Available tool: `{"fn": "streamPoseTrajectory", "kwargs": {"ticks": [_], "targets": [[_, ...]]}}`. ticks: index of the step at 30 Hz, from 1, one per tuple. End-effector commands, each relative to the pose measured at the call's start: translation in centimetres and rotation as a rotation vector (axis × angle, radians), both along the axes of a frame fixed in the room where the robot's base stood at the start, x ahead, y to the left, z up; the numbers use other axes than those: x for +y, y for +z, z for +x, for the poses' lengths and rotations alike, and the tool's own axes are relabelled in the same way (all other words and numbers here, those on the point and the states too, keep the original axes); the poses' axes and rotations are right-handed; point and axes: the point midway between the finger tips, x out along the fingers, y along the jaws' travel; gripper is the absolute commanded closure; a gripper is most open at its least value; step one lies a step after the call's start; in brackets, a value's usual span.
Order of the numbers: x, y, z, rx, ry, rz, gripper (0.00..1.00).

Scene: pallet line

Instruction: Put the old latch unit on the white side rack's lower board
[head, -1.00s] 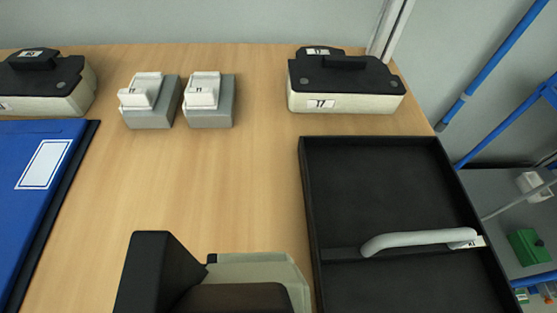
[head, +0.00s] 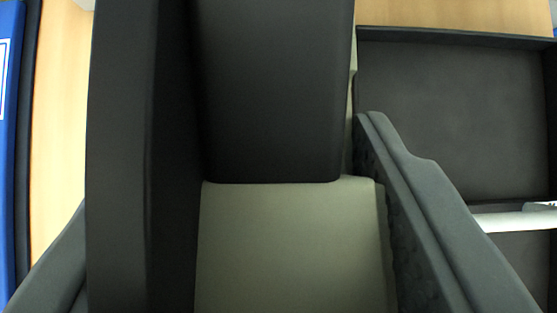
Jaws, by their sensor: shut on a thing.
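A large beige and black unit (head: 290,245), taken to be the old latch unit, fills the middle of the head view very close up. It has a beige body and a tall black part on top; no label on it can be read. My gripper (head: 230,180) is shut on it, one grey finger on each side. The left finger is mostly hidden behind the unit's black part. The unit's underside is hidden, so I cannot tell whether it touches the table. The white side rack is not seen now.
A black tray (head: 455,120) with a pale grey handle (head: 515,219) lies close on the right. A blue panel or folder (head: 10,150) lies at the left edge. Strips of bare wooden table (head: 455,16) show at the top right and left.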

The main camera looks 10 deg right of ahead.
Motion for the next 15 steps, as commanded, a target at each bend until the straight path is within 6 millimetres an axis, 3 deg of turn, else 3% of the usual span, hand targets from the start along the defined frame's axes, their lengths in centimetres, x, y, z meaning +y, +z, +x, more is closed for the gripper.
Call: {"fn": "streamPoseTrajectory", "kwargs": {"ticks": [15], "targets": [[0.0,-4.2,0.0,-0.001,-0.001,0.001,1.0]]}}
